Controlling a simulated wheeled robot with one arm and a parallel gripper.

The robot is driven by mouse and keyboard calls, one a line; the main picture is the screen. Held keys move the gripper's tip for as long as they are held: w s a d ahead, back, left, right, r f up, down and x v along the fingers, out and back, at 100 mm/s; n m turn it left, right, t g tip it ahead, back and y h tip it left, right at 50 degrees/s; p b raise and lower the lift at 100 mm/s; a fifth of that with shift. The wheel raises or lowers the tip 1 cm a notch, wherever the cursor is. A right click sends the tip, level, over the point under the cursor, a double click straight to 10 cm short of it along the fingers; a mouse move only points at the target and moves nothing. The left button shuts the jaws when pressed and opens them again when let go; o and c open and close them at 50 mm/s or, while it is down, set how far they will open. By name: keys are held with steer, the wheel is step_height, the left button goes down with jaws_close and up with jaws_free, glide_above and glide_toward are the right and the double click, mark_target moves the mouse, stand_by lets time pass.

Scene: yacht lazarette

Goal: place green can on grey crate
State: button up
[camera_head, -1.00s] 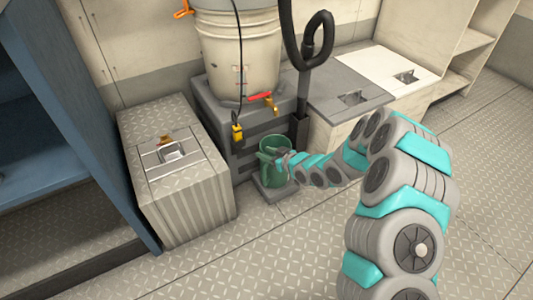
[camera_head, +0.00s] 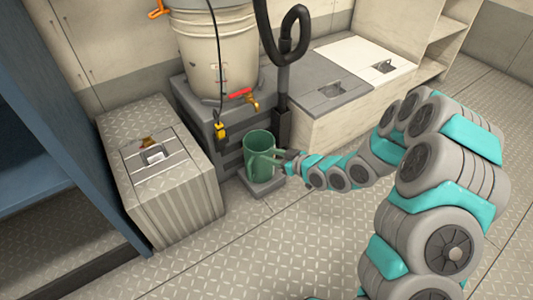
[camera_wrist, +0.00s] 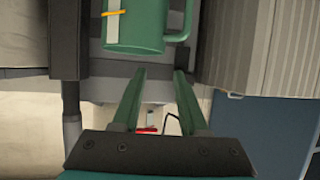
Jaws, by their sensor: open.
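The green can (camera_head: 257,144), open-topped, stands upright over a low grey slab (camera_head: 266,189) at the foot of the grey slatted crate (camera_head: 229,160). The crate carries a large bucket. My gripper (camera_head: 264,158) reaches in from the right, its green fingers overlapping the can's near side. In the wrist view my gripper (camera_wrist: 160,71) is open, with nothing between the fingers. The can (camera_wrist: 137,30) shows there beyond the fingertips, with a pale label, a yellow band and a handle. The fingers partly hide the can in the head view.
The bucket (camera_head: 215,50) has a tap with a red handle (camera_head: 240,96) above the can. A metal-plated box (camera_head: 180,205) stands left, and a black post with a looped hose (camera_head: 283,75) stands close right. Pale lockers (camera_head: 370,60) stand behind. Floor in front is clear.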

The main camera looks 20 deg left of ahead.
steer(key=shift+s+d, duration=0.15)
steer(key=s+d+r+m+g+h, duration=0.1)
steer(key=s+d+r+m+h, duration=0.2)
steer(key=d, duration=0.5)
steer(key=s+d+r+m+h, duration=0.1)
steer(key=s+d+r+h, duration=0.25)
steer(key=d, duration=0.55)
steer(key=s+d+r+m+g+h, duration=0.1)
steer(key=s+d+r+m+h, duration=0.2)
steer(key=d, duration=0.5)
steer(key=s+d+r+m+g, duration=0.1)
steer(key=s+r+g, duration=0.1)
steer(key=s, duration=0.7)
steer(key=s+d+r+m+g+h, duration=0.1)
steer(key=s+r, duration=0.3)
steer(key=s, duration=0.6)
steer(key=s+d+r+m+g+h, duration=0.1)
steer(key=s+d+r+m+g, duration=0.1)
steer(key=s, duration=0.8)
steer(key=shift+d+r+m+g, duration=0.15)
steer(key=shift+r+m+g, duration=0.35)
steer(key=shift+r+g, duration=0.25)
